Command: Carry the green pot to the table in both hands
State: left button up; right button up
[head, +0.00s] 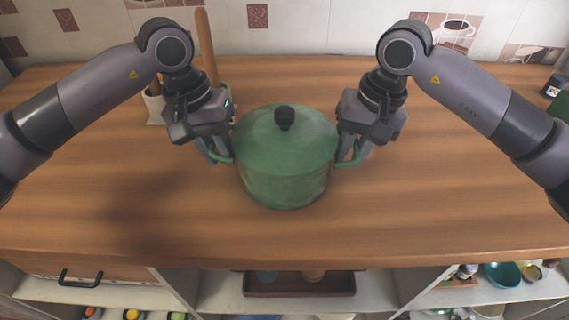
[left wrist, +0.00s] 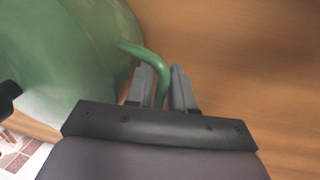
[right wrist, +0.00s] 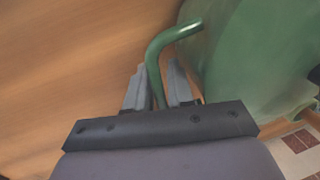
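The green pot (head: 285,180), with a green lid (head: 262,135) and a black knob (head: 284,117), is upright at the middle of the wooden counter and appears to rest on it. My left gripper (head: 217,153) is at the pot's left handle; the left wrist view shows this handle (left wrist: 150,55) between its close-set fingers (left wrist: 163,82). My right gripper (head: 350,155) is at the right handle, also between close-set fingers (right wrist: 157,80) in the right wrist view (right wrist: 175,34). Both look shut on the handles. The pot's far side is hidden.
A light holder (head: 154,106) with a wooden tool stands behind my left gripper, near the tiled wall. Dark and green items (head: 555,86) stand at the far right. The counter (head: 440,200) is clear on both sides and in front. Open shelves lie below its front edge.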

pick_arm(q)
jog(key=shift+c, duration=0.3)
pick_arm(e)
jog(key=shift+c, duration=0.3)
pick_arm(q)
grip_shut()
pick_arm(e)
grip_shut()
pick_arm(q)
jog(key=shift+r, duration=0.1)
pick_arm(e)
jog(key=shift+r, duration=0.15)
dwell(0.4)
